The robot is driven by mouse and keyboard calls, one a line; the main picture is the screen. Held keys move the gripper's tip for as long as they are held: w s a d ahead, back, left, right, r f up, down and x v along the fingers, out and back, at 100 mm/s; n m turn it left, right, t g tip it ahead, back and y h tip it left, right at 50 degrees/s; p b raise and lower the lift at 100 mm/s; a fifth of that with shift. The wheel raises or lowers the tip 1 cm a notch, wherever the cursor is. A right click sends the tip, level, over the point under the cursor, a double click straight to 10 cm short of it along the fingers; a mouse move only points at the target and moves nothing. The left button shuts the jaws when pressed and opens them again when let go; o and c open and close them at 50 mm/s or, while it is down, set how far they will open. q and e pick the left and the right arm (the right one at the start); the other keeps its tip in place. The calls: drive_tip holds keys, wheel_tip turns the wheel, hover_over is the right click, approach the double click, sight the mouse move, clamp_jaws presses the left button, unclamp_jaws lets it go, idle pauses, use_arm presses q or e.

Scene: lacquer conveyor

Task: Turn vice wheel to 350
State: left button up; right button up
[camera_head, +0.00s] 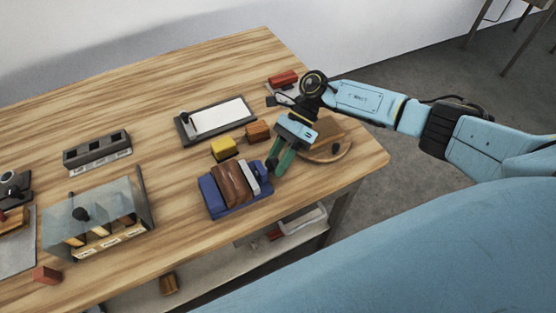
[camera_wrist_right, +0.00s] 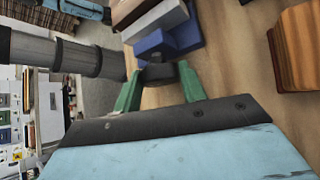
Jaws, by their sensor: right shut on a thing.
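The blue vice (camera_head: 238,207) sits near the front edge of the table, with a brown block (camera_head: 232,184) and a light grey jaw (camera_head: 262,178) on top. My right gripper (camera_head: 277,166) is at the right end of the vice, its green fingers reaching down. In the right wrist view the dark vice wheel (camera_wrist_right: 159,73) is between the green fingertips (camera_wrist_right: 160,80), and the gripper is shut on it. Behind it are the blue vice body (camera_wrist_right: 180,40) and the grey jaw (camera_wrist_right: 152,20). In the head view the wheel is hidden by the gripper. The wheel's angle cannot be read. My left gripper is not in view.
A round wooden board (camera_head: 340,153) with a brown block (camera_head: 327,130) is right of the gripper. A yellow block (camera_head: 224,148), an orange-brown block (camera_head: 258,131) and a framed white panel (camera_head: 218,117) lie behind the vice. A glass-sided box (camera_head: 95,215) stands left.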

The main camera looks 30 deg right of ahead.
drive_tip(key=o, duration=1)
drive_tip(key=shift+c, duration=0.2)
drive_tip(key=shift+d, duration=0.1)
drive_tip(key=b+v, duration=0.2)
drive_tip(key=v, duration=1)
drive_tip(key=shift+w, duration=0.1)
drive_tip(key=shift+w+d+r, duration=0.15)
drive_tip(key=shift+d+r, duration=0.25)
drive_tip(key=shift+r, duration=0.05)
